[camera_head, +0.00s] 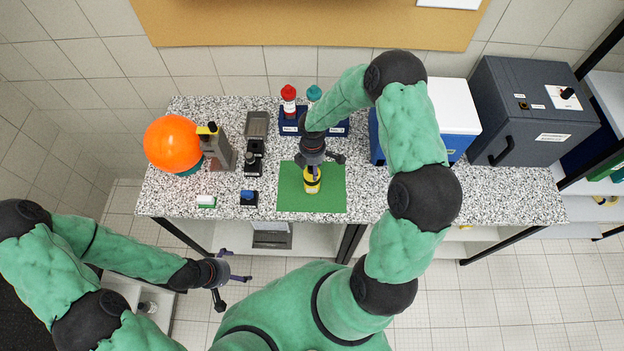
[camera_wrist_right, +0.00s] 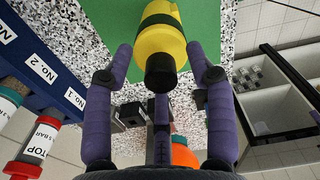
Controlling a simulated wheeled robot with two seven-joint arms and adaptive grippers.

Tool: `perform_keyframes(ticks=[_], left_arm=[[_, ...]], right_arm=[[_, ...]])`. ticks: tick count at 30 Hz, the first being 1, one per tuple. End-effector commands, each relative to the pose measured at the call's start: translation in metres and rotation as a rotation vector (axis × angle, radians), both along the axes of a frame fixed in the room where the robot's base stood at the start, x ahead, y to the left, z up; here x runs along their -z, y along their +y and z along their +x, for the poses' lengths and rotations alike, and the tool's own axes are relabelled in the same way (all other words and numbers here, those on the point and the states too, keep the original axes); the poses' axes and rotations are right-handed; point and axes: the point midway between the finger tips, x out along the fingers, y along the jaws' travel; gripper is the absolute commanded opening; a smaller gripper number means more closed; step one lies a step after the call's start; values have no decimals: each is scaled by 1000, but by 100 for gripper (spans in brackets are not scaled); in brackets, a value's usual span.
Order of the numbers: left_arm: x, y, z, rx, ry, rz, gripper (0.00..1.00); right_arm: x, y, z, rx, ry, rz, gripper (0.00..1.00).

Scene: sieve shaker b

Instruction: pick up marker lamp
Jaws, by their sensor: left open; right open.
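The marker lamp, taken to be the yellow cylinder with a dark band and a black end (camera_head: 312,183), is on the green mat (camera_head: 333,197). My right gripper (camera_head: 320,163) is open above it and partly hides it. In the right wrist view the lamp (camera_wrist_right: 158,45) shows between the two spread purple fingers (camera_wrist_right: 160,58), its black end toward the palm. A gap shows on each side, and I see no grip. My left gripper (camera_head: 232,284) is open and empty, off the front of the speckled bench (camera_head: 380,200).
A blue rack (camera_head: 291,127) with red-capped and teal-capped bottles stands behind the mat. An orange ball (camera_head: 172,143), a grey device (camera_head: 218,150) and small black devices are at left. A blue-white box (camera_head: 455,108) and a dark grey cabinet (camera_head: 530,105) stand right.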

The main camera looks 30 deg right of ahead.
Motion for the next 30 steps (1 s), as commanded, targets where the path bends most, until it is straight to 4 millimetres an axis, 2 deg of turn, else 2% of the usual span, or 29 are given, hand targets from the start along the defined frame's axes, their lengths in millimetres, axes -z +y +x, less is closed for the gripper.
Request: perform_keyframes(ticks=[6, 12, 25, 30], left_arm=[[0, 0, 0, 0, 0, 0, 100], [0, 0, 0, 0, 0, 0, 100], [0, 0, 0, 0, 0, 0, 100], [3, 0, 0, 0, 0, 0, 100]], right_arm=[[0, 0, 0, 0, -1, 0, 56], [0, 0, 0, 0, 0, 0, 0], [-1, 0, 1, 0, -1, 0, 0], [-9, 0, 1, 0, -3, -2, 0]])
